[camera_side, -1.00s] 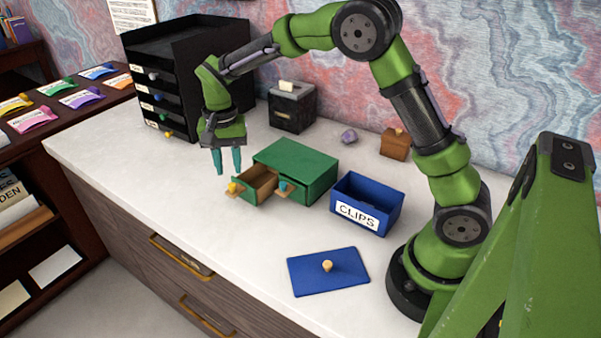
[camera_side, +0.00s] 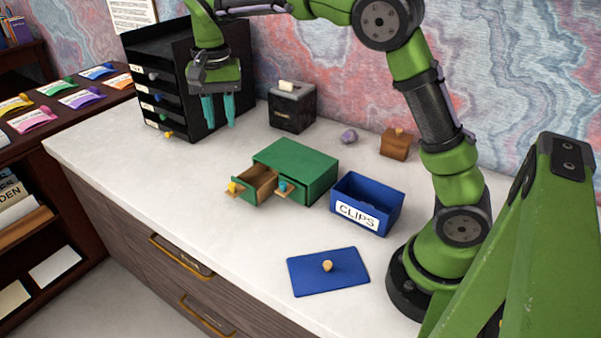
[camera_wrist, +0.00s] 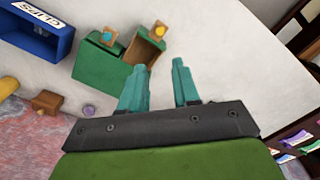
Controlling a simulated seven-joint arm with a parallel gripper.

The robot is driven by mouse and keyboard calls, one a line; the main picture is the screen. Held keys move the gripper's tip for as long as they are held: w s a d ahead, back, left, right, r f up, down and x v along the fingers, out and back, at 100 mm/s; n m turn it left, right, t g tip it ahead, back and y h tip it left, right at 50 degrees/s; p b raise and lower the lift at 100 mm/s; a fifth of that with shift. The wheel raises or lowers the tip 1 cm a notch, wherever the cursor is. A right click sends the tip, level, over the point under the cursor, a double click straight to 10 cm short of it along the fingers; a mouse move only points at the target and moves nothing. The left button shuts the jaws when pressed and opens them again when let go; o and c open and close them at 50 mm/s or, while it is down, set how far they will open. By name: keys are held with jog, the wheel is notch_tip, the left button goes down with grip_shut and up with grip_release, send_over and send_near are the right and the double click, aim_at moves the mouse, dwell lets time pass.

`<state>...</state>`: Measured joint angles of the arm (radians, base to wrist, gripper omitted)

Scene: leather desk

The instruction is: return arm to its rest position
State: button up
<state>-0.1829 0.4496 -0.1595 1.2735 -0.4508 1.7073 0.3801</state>
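My gripper (camera_side: 218,112) is raised above the desk, in front of the black drawer unit in the side view. Its two teal fingers point down and stand apart with nothing between them. In the wrist view my gripper (camera_wrist: 160,85) also shows open and empty. Below it to the right, the small green cabinet (camera_side: 300,163) stands on the desk. Its left drawer (camera_side: 262,181) with a yellow knob is pulled out and looks empty inside. The other drawer, with a blue knob (camera_side: 283,186), is out only a little.
A blue CLIPS box (camera_side: 345,213) stands open, with a blue lid (camera_side: 320,280) lying before it. A black drawer unit (camera_side: 165,75), a dark slotted box (camera_side: 292,110), a purple lump (camera_side: 348,137) and a brown box (camera_side: 396,145) stand behind. The desk's front left (camera_side: 150,170) is clear.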

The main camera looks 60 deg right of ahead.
jog(key=s+r+n+t+y, duration=0.1)
jog(key=s+n+t, duration=0.5)
jog(key=s, duration=1.7)
jog(key=shift+d+t+y, duration=0.15)
jog(key=shift+t+y, duration=0.35)
jog(key=shift+t, duration=0.1)
jog(key=shift+s, duration=0.1)
